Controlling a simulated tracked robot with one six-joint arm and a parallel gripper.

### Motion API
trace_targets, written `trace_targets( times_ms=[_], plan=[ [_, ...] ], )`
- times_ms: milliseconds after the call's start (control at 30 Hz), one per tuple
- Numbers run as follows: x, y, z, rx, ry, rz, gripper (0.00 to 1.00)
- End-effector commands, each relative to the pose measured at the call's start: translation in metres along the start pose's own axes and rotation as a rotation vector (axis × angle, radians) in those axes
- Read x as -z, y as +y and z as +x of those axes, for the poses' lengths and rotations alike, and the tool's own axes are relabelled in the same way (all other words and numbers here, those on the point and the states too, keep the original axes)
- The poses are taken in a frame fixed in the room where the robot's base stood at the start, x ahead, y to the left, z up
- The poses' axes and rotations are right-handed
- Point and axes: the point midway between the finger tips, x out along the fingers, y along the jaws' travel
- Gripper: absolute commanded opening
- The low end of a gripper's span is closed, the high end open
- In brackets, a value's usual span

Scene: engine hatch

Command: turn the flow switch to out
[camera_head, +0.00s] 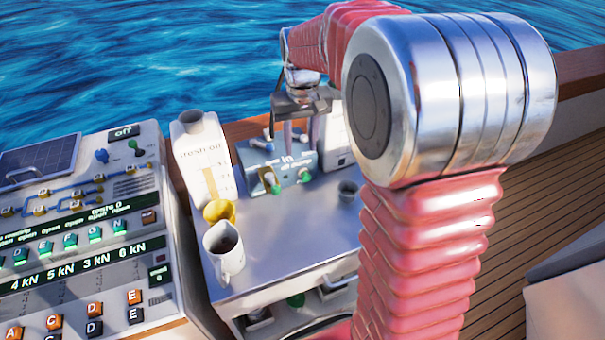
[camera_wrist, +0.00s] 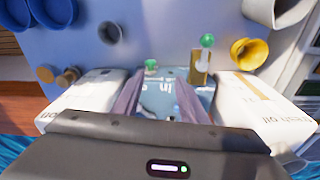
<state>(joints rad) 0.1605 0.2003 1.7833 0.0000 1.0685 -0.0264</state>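A small blue-grey box (camera_head: 285,168) marked "in" stands at the back of the metal table. It has a blue lever (camera_head: 264,142) on its top at the rear and green knobs (camera_head: 304,176) on its front. I cannot tell for sure which of these is the flow switch. My gripper (camera_head: 300,130) points down just above and behind the box, its fingers apart and empty. In the wrist view, the "in" label (camera_wrist: 163,82) shows between the spread fingers, upside down. The gripper body hides part of the box there.
A white "fresh oil" canister (camera_head: 205,158) stands left of the box, and another white container (camera_head: 338,142) stands close on its right. A control panel (camera_head: 75,230) is at left.

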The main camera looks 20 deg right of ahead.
Motion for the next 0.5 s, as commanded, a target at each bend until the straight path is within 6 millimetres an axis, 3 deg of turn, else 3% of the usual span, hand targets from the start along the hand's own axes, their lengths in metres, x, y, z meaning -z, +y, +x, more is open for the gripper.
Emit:
trace_targets(
  times_ms=[500],
  plan=[
    [-0.056,-0.012,-0.006,0.002,0.036,0.005,0.39]
  ],
)
